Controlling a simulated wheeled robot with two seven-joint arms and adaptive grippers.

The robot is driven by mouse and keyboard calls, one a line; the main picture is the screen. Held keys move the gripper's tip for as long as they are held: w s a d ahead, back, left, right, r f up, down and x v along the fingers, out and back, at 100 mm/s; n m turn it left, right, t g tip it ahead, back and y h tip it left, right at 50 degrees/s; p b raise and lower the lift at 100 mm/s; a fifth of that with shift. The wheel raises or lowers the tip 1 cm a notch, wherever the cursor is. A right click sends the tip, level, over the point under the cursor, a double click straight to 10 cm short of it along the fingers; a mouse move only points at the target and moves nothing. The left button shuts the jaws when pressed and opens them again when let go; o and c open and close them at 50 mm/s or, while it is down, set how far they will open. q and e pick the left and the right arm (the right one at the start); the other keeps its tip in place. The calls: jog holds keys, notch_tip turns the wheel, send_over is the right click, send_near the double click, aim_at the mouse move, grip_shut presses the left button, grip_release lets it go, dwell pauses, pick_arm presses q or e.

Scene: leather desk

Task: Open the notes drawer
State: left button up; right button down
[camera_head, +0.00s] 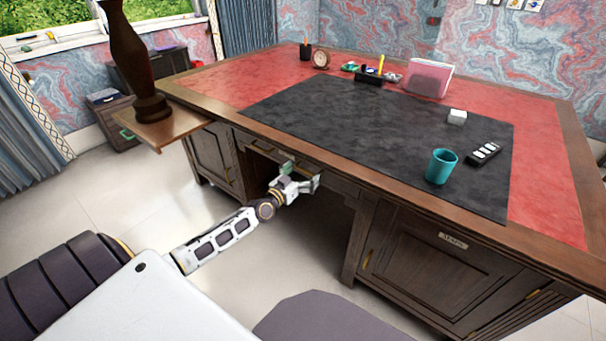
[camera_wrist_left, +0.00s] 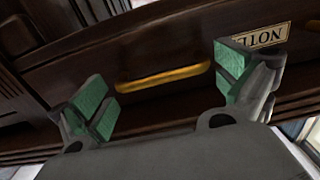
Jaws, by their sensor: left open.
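The notes drawer (camera_head: 338,183) is the wide dark-wood front under the middle of the desk's near edge, and it looks closed. In the left wrist view its front shows a horizontal brass handle (camera_wrist_left: 165,77) and a framed label (camera_wrist_left: 272,38), partly covered by a finger. My left gripper (camera_head: 297,174) is in front of the drawer. In the left wrist view my left gripper (camera_wrist_left: 166,88) is open, its green-padded fingers spread on either side of the handle. Whether a finger touches the drawer front cannot be told. My right gripper is not in view.
The desk (camera_head: 230,78) has cabinets on both sides, with an open knee space below the drawer. A teal cup (camera_head: 441,166) and a black remote-like item (camera_head: 484,153) stand on the dark mat.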

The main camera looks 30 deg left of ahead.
pick_arm(q)
jog(key=c, duration=1.2)
jog(key=shift+s, duration=0.1)
jog(key=shift+c, duration=0.2)
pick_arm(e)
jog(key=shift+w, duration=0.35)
pick_arm(q)
jog(key=shift+s, duration=0.1)
